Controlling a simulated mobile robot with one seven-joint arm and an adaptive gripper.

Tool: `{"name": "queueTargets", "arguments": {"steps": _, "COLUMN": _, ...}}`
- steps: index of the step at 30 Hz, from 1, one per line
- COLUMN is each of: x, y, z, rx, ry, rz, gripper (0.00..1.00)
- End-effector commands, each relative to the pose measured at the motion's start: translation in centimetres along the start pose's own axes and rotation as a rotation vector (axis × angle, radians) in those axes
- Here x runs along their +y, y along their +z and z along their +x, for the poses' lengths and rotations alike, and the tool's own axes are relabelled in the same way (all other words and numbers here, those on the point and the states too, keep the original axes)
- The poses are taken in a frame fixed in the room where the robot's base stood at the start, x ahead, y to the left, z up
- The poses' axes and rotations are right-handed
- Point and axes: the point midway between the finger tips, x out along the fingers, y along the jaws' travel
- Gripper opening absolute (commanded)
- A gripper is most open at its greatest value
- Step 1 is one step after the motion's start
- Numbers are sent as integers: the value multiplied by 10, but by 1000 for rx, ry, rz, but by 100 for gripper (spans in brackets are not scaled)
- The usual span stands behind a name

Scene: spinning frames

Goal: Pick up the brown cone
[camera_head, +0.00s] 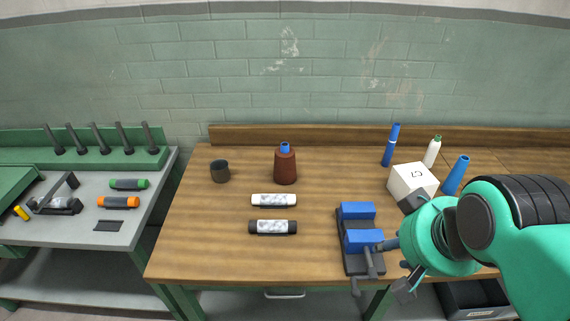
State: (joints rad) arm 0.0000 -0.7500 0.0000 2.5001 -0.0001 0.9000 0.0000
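A brown cone (285,168) stands upright on the wooden table (210,240), towards the back and left of its middle. A blue tip shows at its top. My gripper (404,246) is at the front right of the table, beside the blue vise, well to the right of the cone and nearer to me. Its two dark fingers look spread apart, and nothing shows between them. My teal arm covers the table's front right part.
A dark cup (220,171) stands left of the cone. White (274,200) and black (273,227) cylinders lie in front of it. A blue vise (358,238) stands between gripper and cone.

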Motion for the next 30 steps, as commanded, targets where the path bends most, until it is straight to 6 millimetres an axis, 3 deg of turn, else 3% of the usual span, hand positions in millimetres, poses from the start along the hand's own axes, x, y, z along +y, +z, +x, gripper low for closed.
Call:
{"name": "queueTargets", "arguments": {"steps": 3, "x": 0, "y": 0, "z": 0, "rx": 0, "ry": 0, "rz": 0, "gripper": 42}}
{"name": "queueTargets", "arguments": {"steps": 9, "x": 0, "y": 0, "z": 0, "rx": 0, "ry": 0, "rz": 0, "gripper": 82}}
{"name": "queueTargets", "arguments": {"steps": 10, "x": 0, "y": 0, "z": 0, "rx": 0, "ry": 0, "rz": 0, "gripper": 84}}
{"name": "queueTargets", "arguments": {"steps": 22, "x": -1, "y": -5, "z": -1, "rx": -1, "ry": -3, "rz": -6, "gripper": 84}}
{"name": "queueTargets", "arguments": {"steps": 26, "x": -4, "y": -19, "z": -2, "rx": -8, "ry": -12, "rz": -22, "gripper": 84}}
{"name": "queueTargets", "arguments": {"steps": 30, "x": -10, "y": -48, "z": -4, "rx": -17, "ry": -28, "rz": -58, "gripper": 84}}
